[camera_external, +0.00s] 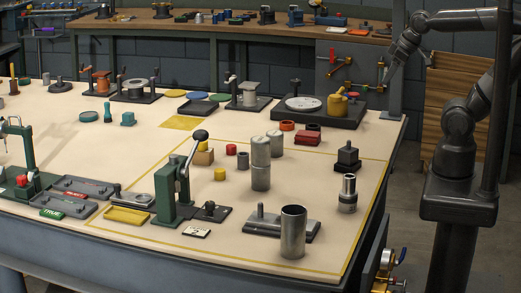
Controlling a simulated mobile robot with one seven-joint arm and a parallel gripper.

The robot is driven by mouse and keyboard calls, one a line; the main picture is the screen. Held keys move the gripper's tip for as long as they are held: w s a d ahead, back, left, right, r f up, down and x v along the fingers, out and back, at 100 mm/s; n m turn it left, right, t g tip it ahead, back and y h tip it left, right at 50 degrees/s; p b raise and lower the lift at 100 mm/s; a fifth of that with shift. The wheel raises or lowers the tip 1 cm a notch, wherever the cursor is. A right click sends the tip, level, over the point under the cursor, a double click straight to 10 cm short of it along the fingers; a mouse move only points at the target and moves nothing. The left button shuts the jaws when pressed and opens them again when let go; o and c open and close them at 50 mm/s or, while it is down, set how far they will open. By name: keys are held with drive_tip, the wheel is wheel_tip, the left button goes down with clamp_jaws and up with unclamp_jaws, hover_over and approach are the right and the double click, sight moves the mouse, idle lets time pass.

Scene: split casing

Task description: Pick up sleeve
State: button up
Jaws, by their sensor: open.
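A hollow grey metal tube (292,236), which looks like the sleeve, stands upright near the table's front right, its open end up. It stands beside a dark base plate with a short upright post (262,222). Farther back, a tall pale metal cylinder, apparently a split casing (261,165), stands upright with a second half close behind it. My gripper (387,82) is open and small in view at the upper right, beyond the table's right edge. It is well apart from the tube, and nothing shows in it.
A green lever press (176,185) stands left of the tube. A chrome stepped part (347,194) and a black block (346,157) stand to the right. Small red, black and yellow cylinders lie behind. Yellow lines mark the tabletop (320,255). A back bench holds more tools.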

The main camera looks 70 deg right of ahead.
drive_tip(key=g, duration=0.1)
hover_over(243, 157)
drive_tip(key=s+d, duration=0.2)
drive_tip(key=s, duration=0.2)
wheel_tip(243, 157, down, 18)
drive_tip(key=shift+m, duration=0.4)
drive_tip(key=x, duration=0.5)
drive_tip(key=shift+d+f, duration=0.15)
drive_tip(key=shift+f, duration=0.15)
drive_tip(key=shift+w+a+x, duration=0.1)
drive_tip(key=shift+a+x, duration=0.05)
drive_tip(key=shift+x, duration=1.3)
drive_tip(key=shift+w+a+x, duration=0.1)
drive_tip(key=shift+w+x, duration=0.05)
drive_tip(key=shift+x, duration=1.3)
drive_tip(key=shift+r, duration=0.1)
drive_tip(key=shift+c, duration=0.4)
drive_tip(key=c, duration=1.1)
